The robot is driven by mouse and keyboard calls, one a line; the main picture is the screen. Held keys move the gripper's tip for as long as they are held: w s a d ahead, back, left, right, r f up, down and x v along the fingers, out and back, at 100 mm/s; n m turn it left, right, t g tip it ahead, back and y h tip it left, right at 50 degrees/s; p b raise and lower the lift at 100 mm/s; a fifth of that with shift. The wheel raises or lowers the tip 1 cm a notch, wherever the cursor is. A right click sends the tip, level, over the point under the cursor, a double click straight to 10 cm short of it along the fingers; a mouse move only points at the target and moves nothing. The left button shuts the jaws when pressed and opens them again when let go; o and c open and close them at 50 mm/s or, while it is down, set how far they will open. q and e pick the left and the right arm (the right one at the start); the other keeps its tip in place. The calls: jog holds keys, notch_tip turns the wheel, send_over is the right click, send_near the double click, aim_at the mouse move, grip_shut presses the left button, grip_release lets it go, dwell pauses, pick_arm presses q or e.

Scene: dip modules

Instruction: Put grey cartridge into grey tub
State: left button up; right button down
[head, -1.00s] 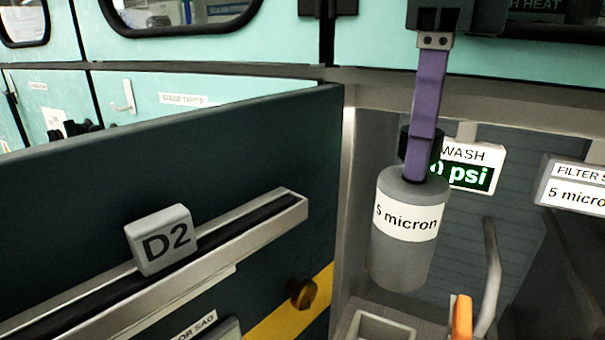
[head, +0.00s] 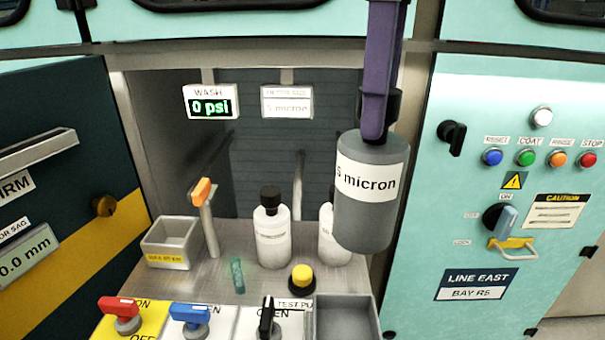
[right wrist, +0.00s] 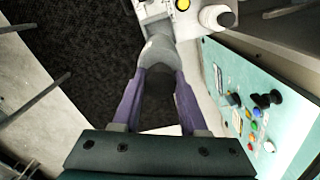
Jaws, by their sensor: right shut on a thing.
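The grey cartridge (head: 368,222) is a cylinder with a white "5 micron" label and a black neck. My right gripper (head: 374,128) has purple fingers shut on its neck, and the cartridge hangs upright. In the right wrist view the cartridge (right wrist: 158,48) shows between the two fingers (right wrist: 158,78). A small grey open tub (head: 150,250) with a yellow label stands at the left of the bench, left of the cartridge. Another grey open bin (head: 345,298) sits at the bottom, below the cartridge. My left gripper is not in view.
Two white bottles (head: 273,240) with dark caps stand behind the cartridge, one partly hidden (head: 330,245). An orange-handled lever (head: 205,215) rises beside the tub. A yellow button (head: 302,278) and several valve handles (head: 190,315) are in front. A teal control panel (head: 470,240) borders the right.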

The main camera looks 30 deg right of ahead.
aim_at(359, 233)
jog(key=f+b, duration=0.1)
jog(key=f, duration=1.4)
jog(key=shift+w+f, duration=0.1)
jog(key=shift+w, duration=0.1)
notch_tip(359, 233, down, 4)
jog(key=shift+f+b, duration=0.25)
jog(key=shift+b, duration=0.3)
jog(key=shift+f, duration=0.2)
jog(key=shift+c, duration=2.2)
grip_release()
jog(key=shift+r, duration=0.1)
